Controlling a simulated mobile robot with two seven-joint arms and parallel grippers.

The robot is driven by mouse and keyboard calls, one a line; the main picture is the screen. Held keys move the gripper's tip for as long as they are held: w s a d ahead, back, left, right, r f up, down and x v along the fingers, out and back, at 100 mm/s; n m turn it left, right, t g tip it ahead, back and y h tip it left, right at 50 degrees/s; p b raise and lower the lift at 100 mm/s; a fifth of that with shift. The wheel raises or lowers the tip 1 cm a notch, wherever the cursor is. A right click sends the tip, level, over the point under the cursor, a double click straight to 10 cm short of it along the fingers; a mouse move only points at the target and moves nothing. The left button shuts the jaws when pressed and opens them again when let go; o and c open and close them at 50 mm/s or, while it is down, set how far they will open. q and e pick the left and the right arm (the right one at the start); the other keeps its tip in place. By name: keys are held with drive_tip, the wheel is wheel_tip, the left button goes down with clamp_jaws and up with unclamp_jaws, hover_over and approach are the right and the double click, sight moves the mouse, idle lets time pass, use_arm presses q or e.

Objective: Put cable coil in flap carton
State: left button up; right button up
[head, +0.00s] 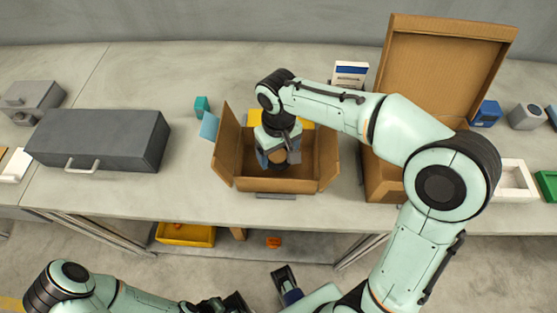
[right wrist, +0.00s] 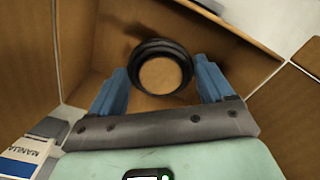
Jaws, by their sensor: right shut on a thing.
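The flap carton (head: 250,184) stands open on the bench in the middle of the head view, with side flaps spread outward. My right gripper (head: 278,158) reaches down into its opening from above. In the right wrist view, the cable coil (right wrist: 160,45), a black ring, sits between the blue fingers of my right gripper (right wrist: 163,82), which is shut on it. Brown cardboard shows through the ring and around it. In the head view the gripper largely hides the coil. What seems to be my left gripper (head: 287,284) is low at the bottom edge; its jaws are unclear.
A larger carton with a raised lid (head: 440,65) stands to the right, partly behind my right arm. A grey case (head: 100,138) lies to the left. A white and blue box (head: 350,74) is behind. A yellow bin (head: 186,235) is on the shelf below.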

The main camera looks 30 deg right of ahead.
sight(278, 155)
drive_tip(key=shift+f, duration=2)
drive_tip(key=shift+b, duration=0.3)
drive_tip(key=shift+f, duration=0.2)
drive_tip(key=o, duration=1)
drive_tip(key=shift+r, duration=0.3)
wheel_tip(278, 155, up, 12)
drive_tip(key=shift+f+p, duration=0.1)
drive_tip(key=shift+p, duration=1)
